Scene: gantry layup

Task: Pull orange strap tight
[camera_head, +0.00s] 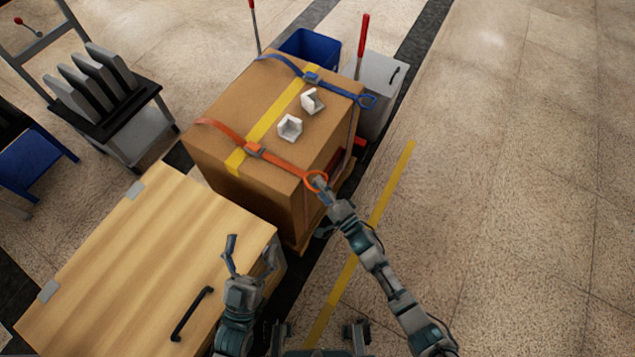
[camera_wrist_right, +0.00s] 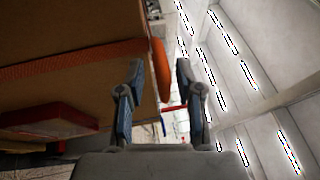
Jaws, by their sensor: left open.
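The orange strap (camera_head: 283,164) runs over the top of a large cardboard box (camera_head: 210,143), through a buckle, to an orange loop (camera_head: 316,181) at the box's near right edge. My right gripper (camera_head: 321,185) is at this loop. In the right wrist view, its two fingers (camera_wrist_right: 158,72) are apart, with the orange loop (camera_wrist_right: 160,66) between them and a visible gap on each side. I cannot tell how deep the loop sits between the fingers. My left gripper (camera_head: 250,245) is open and empty, near the right edge of the wooden cabinet.
A blue strap (camera_head: 337,86) with its own loop crosses the box's far side. Two white corner pieces (camera_head: 290,127) lie on top. The wooden cabinet (camera_head: 130,260) with a black handle stands front left. A blue bin (camera_head: 310,48) stands behind. The floor at right is clear.

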